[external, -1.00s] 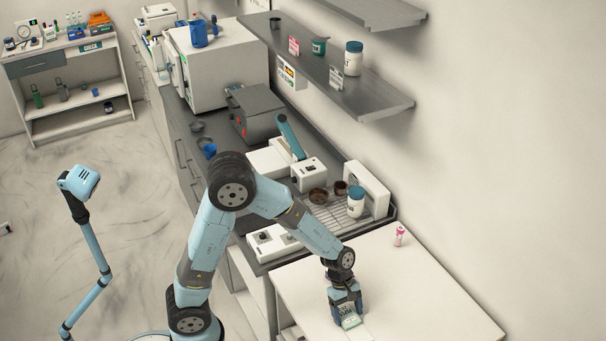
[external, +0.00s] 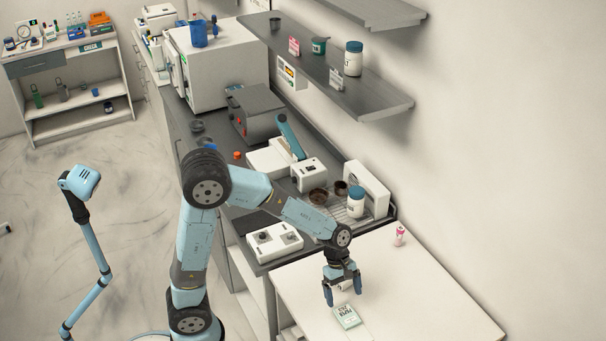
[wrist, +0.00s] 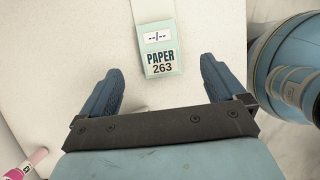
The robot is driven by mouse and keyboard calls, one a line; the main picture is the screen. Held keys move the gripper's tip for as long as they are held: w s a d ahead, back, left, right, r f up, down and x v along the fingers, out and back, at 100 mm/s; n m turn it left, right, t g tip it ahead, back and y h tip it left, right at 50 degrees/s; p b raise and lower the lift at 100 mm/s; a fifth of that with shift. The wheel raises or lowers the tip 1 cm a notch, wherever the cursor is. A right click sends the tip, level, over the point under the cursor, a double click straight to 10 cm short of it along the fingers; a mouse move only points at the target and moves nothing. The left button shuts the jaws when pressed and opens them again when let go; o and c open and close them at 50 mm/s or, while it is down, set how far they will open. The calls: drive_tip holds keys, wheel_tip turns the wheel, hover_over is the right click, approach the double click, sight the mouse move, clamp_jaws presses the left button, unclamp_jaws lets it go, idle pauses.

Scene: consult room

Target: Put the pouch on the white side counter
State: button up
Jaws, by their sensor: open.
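The pouch (external: 348,317), pale green and white with dark lettering, lies on the white side counter (external: 430,297). In the wrist view the pouch (wrist: 161,50) reads "PAPER 263" and lies ahead of the fingertips, on the white surface (wrist: 85,35). My gripper (external: 343,299) is open and empty, above the counter and just behind the pouch in the external view. In the wrist view the two blue fingers of my gripper (wrist: 161,75) are wide apart, with the near end of the pouch between the lines of their tips. The fingers do not touch it.
A wire rack (external: 335,217) with a blue-lidded jar (external: 356,202) adjoins the counter. The counter's right part is clear.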

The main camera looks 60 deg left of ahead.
drive_tip(key=s+a+r+m+t+y, duration=0.1)
drive_tip(key=s+a+r+m, duration=0.4)
drive_tip(key=r, duration=0.2)
drive_tip(key=s+a+r+m+t+y, duration=0.1)
drive_tip(key=s+a+r+m+t, duration=0.1)
drive_tip(key=s+a+r+m, duration=0.4)
drive_tip(key=s+a+r+m+t+y, duration=0.1)
drive_tip(key=s+a+r+m, duration=0.1)
drive_tip(key=s, duration=0.3)
drive_tip(key=s+a+r+m+t+y, duration=0.1)
drive_tip(key=s+a+r+m, duration=0.1)
drive_tip(key=s+m, duration=0.3)
drive_tip(key=shift+s+a+t+y, duration=0.3)
drive_tip(key=shift+s+a, duration=0.4)
drive_tip(key=shift+a, duration=0.1)
